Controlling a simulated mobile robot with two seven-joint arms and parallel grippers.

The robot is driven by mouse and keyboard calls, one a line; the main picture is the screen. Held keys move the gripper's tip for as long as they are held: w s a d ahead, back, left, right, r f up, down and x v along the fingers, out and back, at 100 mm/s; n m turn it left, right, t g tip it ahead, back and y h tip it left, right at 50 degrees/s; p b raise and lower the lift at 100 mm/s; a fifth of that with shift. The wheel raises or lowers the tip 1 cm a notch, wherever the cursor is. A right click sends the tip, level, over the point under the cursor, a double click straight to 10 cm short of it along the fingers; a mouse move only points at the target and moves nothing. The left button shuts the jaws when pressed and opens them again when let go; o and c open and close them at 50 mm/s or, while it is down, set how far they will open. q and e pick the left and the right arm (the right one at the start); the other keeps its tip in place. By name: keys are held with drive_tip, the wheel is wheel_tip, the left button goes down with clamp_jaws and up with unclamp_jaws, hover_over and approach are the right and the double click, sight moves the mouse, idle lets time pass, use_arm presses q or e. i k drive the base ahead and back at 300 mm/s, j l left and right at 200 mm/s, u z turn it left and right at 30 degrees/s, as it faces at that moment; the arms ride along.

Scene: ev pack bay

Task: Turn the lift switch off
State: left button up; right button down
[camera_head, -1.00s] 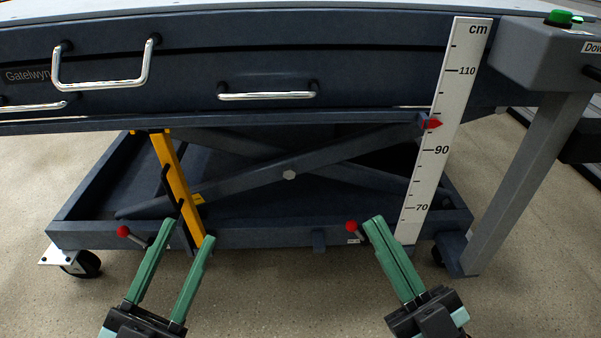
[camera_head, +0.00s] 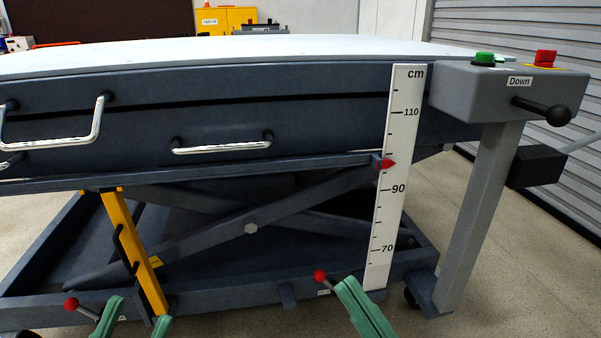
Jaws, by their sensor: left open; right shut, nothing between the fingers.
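A grey control box (camera_head: 508,92) stands on a post at the right end of the lift table. On its top are a green button (camera_head: 484,58) and a red control (camera_head: 546,57) on a yellow base. I cannot tell the red control's setting. A black-knobbed lever (camera_head: 545,109) sticks out of its front, below a "Down" label (camera_head: 519,81). My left gripper (camera_head: 137,314) is open and empty at the bottom edge. My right gripper (camera_head: 346,285) is shut and empty, low in front of the table base. Both are well below and left of the control box.
The lift table (camera_head: 300,110) has drawers with chrome handles. A red pointer (camera_head: 387,163) stands between 90 and 110 on the cm scale (camera_head: 377,262). A yellow prop (camera_head: 134,250) and red-knobbed levers (camera_head: 320,275) are at the base. Floor is clear on the right.

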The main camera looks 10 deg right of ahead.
sight(543, 58)
drive_tip(key=z, duration=1.5)
drive_tip(key=i, duration=0.2)
